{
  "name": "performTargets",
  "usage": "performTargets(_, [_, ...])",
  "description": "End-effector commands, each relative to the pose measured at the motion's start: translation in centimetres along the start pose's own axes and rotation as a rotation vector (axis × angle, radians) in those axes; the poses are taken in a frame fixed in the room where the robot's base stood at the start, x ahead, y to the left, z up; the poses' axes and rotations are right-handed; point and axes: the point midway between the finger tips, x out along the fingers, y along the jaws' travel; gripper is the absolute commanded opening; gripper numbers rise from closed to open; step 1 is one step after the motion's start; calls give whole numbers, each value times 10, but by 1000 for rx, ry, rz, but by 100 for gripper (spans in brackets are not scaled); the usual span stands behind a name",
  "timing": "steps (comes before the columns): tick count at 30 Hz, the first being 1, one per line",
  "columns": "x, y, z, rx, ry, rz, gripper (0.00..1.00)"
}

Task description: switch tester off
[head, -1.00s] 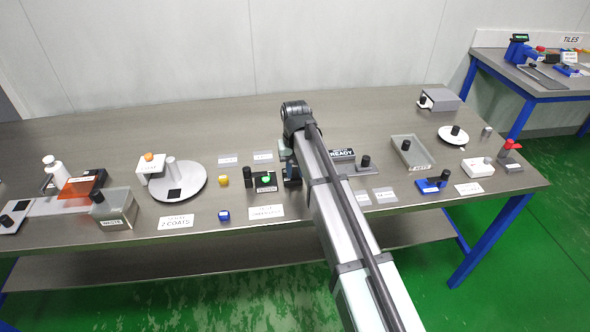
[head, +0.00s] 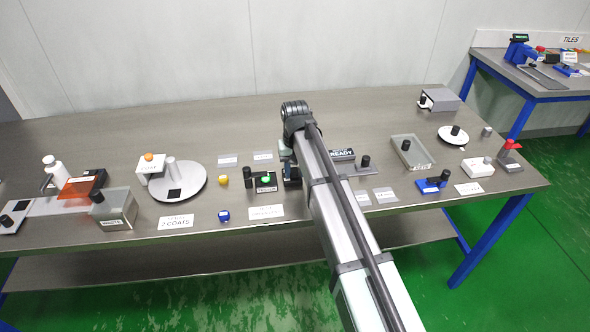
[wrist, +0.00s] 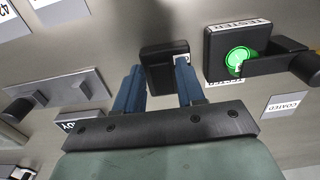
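The tester (wrist: 240,52) is a black box at the upper right of the wrist view, with a round green lit button (wrist: 238,60) and a black arm with a knob beside it. In the head view the tester (head: 265,183) stands left of my gripper (head: 290,172), its green light showing. In the wrist view my gripper (wrist: 160,82) has its two blue fingers apart. A black block (wrist: 163,55) with a small white label lies at the fingertips, between and beyond them. I cannot tell whether the fingers touch it.
A metal bracket (wrist: 65,88) lies left of the fingers in the wrist view. The READY sign (head: 342,154) stands right of my gripper. A yellow piece (head: 223,181), a blue piece (head: 224,216) and a round turntable (head: 190,192) are to the left.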

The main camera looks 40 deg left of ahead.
Motion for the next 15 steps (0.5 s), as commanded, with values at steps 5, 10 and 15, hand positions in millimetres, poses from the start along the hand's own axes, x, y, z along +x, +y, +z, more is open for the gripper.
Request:
performTargets(5, [0, 0, 0, -1, 0, 0, 53])
performTargets(10, [0, 0, 0, -1, 0, 0, 53])
performTargets(15, [-7, 0, 0, -1, 0, 0, 53])
